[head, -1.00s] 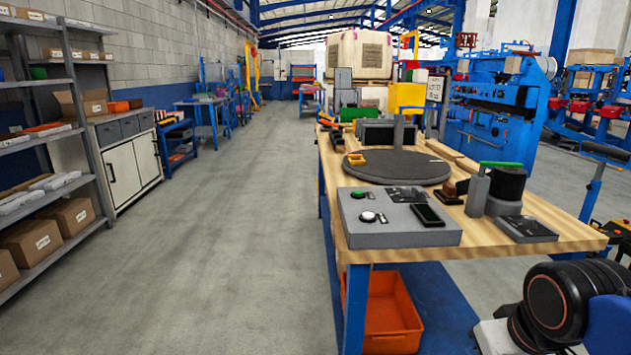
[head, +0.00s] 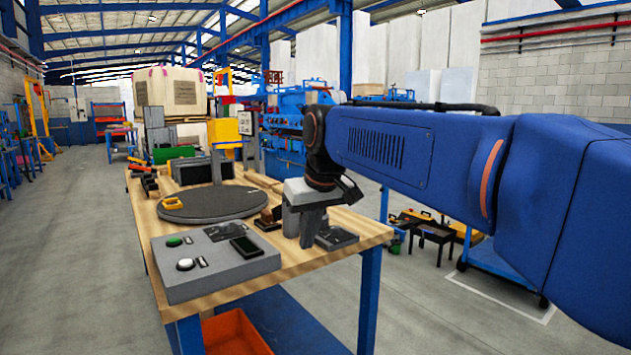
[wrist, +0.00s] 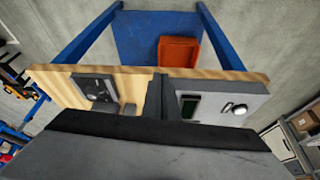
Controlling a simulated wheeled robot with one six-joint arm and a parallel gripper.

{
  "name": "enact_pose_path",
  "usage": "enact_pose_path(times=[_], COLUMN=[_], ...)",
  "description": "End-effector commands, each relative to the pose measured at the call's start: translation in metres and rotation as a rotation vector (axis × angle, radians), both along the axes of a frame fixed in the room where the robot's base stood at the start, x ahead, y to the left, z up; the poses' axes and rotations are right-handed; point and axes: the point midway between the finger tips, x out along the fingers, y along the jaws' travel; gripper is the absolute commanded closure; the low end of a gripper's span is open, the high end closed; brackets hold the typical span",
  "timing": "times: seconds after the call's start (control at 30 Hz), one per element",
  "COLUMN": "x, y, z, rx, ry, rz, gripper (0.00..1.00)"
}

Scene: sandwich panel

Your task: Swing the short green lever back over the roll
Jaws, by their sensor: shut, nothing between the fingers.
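My gripper (head: 308,240) points down over the near right part of the wooden workbench, with its fingers together and nothing between them. It also shows in the wrist view (wrist: 157,90), dark and narrow above the bench edge. The short green lever and the dark roll are hidden behind my gripper and wrist in the head view, and I cannot make them out in the wrist view.
A grey control box (head: 215,265) with buttons and a dark screen stands at the bench's near left. Behind it is a round grey turntable (head: 210,205) with a yellow piece (head: 173,203). An orange bin (head: 235,335) sits below the bench.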

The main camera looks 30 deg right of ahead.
Motion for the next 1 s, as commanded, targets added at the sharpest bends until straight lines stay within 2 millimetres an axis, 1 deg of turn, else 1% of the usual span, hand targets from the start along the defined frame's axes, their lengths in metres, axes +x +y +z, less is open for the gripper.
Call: enact_pose_path(times=[0.03,0.2,0.27,0.3,0.4,0.5,0.63,0.77,0.87,1.0], x=[0.017,0.06,0.074,0.084,0.104,0.119,0.132,0.137,0.139,0.144], y=[-0.012,-0.051,-0.065,-0.076,-0.101,-0.124,-0.144,-0.152,-0.154,-0.154], z=[0.017,0.066,0.082,0.092,0.114,0.132,0.146,0.151,0.148,0.133], rx=[0.0,0.002,0.002,0.002,0.003,0.002,0.002,0.002,0.003,0.003], ry=[0.001,0.006,0.007,0.008,0.011,0.012,0.012,0.014,0.014,0.016], rz=[-0.012,-0.036,-0.044,-0.049,-0.061,-0.07,-0.076,-0.078,-0.077,-0.077], gripper=[1.0,1.0,1.0,1.0,1.0,1.0,1.0,1.0,1.0,1.0])
